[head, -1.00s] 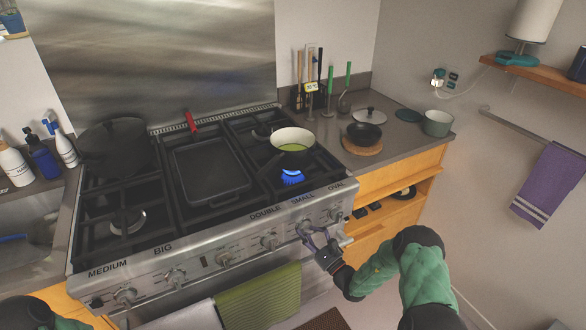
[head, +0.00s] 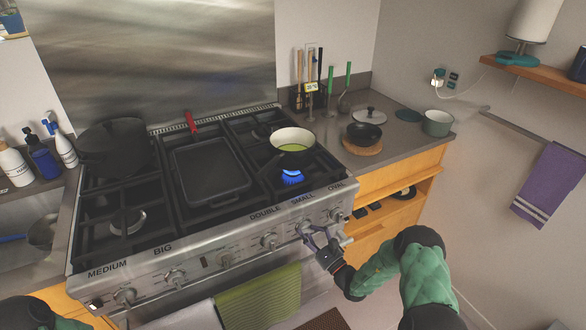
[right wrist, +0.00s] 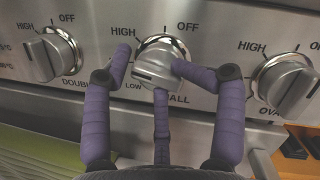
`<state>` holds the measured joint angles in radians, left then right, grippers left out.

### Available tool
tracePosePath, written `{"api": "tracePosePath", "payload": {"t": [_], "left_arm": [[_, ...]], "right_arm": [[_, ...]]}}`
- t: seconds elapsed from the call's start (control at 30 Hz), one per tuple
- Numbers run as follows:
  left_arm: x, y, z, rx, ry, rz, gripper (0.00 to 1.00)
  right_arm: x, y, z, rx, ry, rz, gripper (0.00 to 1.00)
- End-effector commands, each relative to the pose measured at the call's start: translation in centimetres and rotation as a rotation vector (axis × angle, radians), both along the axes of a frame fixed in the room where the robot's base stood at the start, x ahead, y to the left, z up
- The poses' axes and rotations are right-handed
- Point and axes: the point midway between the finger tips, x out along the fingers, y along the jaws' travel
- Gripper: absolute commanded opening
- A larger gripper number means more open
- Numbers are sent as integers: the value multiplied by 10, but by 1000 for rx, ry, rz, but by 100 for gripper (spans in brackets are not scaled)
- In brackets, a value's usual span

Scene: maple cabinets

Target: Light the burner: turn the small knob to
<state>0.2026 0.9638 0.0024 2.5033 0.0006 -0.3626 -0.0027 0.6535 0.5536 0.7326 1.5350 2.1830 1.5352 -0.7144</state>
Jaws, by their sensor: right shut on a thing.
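The small knob (right wrist: 157,63) is a silver dial on the stove front. HIGH is marked at its upper left, OFF above it and LOW at its lower left; the SMALL label below is partly covered. My right gripper (right wrist: 151,64), with purple fingers, is shut on this knob, one finger on each side. It also shows in the head view (head: 314,236) at the stove front. My left gripper is not in view; only part of my left arm shows at lower left.
The double knob (right wrist: 50,56) and oval knob (right wrist: 287,83) stand close on either side. A green towel (head: 260,302) hangs below the knobs. A griddle (head: 210,170) and a dark pot (head: 115,146) stand on the stove. Open shelves lie right of the stove.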

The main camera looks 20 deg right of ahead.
Motion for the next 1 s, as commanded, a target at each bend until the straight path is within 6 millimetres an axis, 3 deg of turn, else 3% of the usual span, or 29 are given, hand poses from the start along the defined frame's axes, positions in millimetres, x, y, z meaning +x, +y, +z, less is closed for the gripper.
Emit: {"api": "tracePosePath", "payload": {"t": [1.0], "left_arm": [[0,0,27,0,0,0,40]], "right_arm": [[-104,-8,-1,2,4,1,46]]}}
